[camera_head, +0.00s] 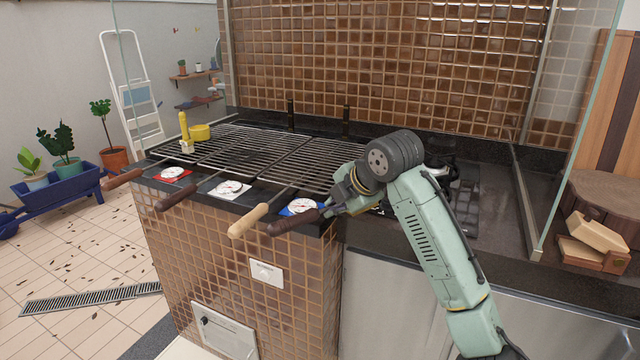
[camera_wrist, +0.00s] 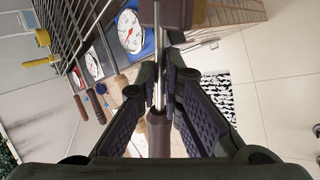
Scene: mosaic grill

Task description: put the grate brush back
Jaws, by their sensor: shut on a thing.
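My gripper (camera_head: 338,202) is over the counter's front edge, at the right end of the row of handles. It is shut on the thin metal shaft of a tool with a dark brown handle (camera_head: 292,223), which appears to be the grate brush. In the wrist view the shaft runs between my fingers (camera_wrist: 163,75). The brown handle (camera_wrist: 158,132) shows below them and a brown block (camera_wrist: 176,13) beyond the fingertips. I cannot tell for certain whether the block belongs to the held tool. My gripper hides the tool's far part in the head view.
Grill grates (camera_head: 270,150) fill the counter's left side. Two dark handles (camera_head: 175,196) and a light wooden handle (camera_head: 248,220) stick out in front. A blue-backed dial (camera_head: 300,206) is close to my gripper. A yellow upright item (camera_head: 184,126) and yellow container (camera_head: 200,132) stand at left. A glass panel (camera_head: 575,130) bounds the right.

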